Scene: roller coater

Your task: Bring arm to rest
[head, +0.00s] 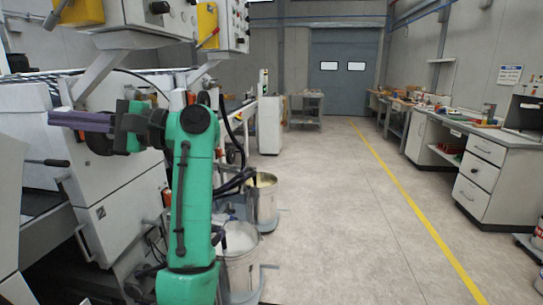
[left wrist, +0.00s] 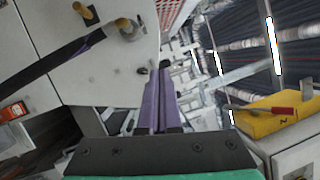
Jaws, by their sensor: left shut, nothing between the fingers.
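My left arm (head: 190,190) is green and stands raised at the left of the head view, bent at the elbow. Its gripper (head: 55,118) has purple fingers and points left, in front of the white machine (head: 115,165). In the left wrist view the two purple fingers (left wrist: 158,72) lie close together, shut with nothing between them. My right gripper is in neither view.
Metal buckets (head: 238,245) stand on the floor just right of my left arm. Control boxes (head: 222,25) hang above it. A yellow box (left wrist: 268,115) shows in the wrist view. Workbenches (head: 490,165) line the right wall. The middle floor (head: 325,190) is clear.

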